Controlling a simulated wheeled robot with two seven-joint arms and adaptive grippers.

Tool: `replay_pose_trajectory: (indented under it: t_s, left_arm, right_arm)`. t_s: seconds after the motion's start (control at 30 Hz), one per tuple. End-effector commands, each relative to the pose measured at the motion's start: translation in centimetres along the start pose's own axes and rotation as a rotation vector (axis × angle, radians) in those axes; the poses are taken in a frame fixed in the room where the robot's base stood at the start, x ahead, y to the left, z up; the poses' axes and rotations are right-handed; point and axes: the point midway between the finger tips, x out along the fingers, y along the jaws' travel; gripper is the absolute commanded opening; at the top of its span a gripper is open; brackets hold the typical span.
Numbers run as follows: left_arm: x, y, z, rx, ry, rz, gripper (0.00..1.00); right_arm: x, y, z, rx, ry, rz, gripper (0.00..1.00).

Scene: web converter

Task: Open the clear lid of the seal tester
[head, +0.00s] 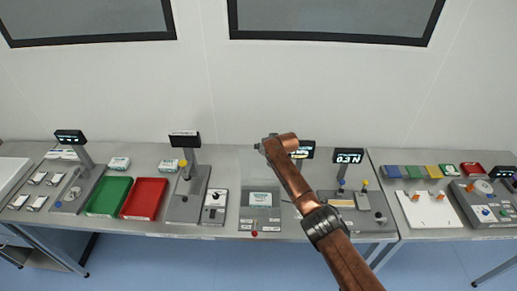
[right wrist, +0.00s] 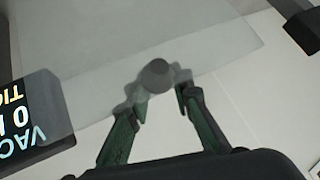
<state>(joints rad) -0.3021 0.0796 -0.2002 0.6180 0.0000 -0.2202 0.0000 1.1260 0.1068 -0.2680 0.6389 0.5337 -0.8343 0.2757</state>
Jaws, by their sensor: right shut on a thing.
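The seal tester (head: 259,226) stands on the middle table, with a pale pouch or card (head: 261,199) in its chamber. Its clear lid (head: 254,165) shows faintly as a raised, see-through panel at the back of the tester. In the right wrist view the lid (right wrist: 110,50) fills the upper part, with a round grey knob (right wrist: 157,74) at its edge. My right gripper (right wrist: 161,100) is shut on this knob, one finger at each side. In the head view my right arm reaches over the tester and hides the gripper's fingers. My left gripper is out of view.
The tester's display (head: 304,149) is partly behind my arm; it also shows in the right wrist view (right wrist: 28,125). A scale-like device (head: 214,207) stands left of the tester, a force gauge stand (head: 347,157) right. Green (head: 109,196) and red (head: 144,198) trays lie further left.

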Motion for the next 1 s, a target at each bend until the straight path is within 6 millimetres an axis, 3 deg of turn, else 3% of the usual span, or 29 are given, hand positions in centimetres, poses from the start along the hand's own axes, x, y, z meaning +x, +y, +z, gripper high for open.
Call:
replay_pose_trajectory:
  t_s: [0.03,0.23,0.27,0.53,1.0]
  left_arm:
    - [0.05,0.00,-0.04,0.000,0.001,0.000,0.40]
    - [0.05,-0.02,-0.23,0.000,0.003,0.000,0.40]
    - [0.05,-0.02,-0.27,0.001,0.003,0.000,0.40]
    - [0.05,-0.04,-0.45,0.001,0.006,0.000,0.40]
    - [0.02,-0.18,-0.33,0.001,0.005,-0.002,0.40]
  right_arm:
    - [0.53,0.63,1.46,0.009,-0.026,0.007,0.00]
    - [0.53,0.62,1.47,0.010,-0.026,0.007,0.00]
    - [0.53,0.62,1.48,0.010,-0.026,0.007,0.21]
    - [0.51,0.56,1.37,0.009,-0.024,0.007,0.40]
    - [0.30,0.20,0.75,0.004,-0.014,0.003,0.41]
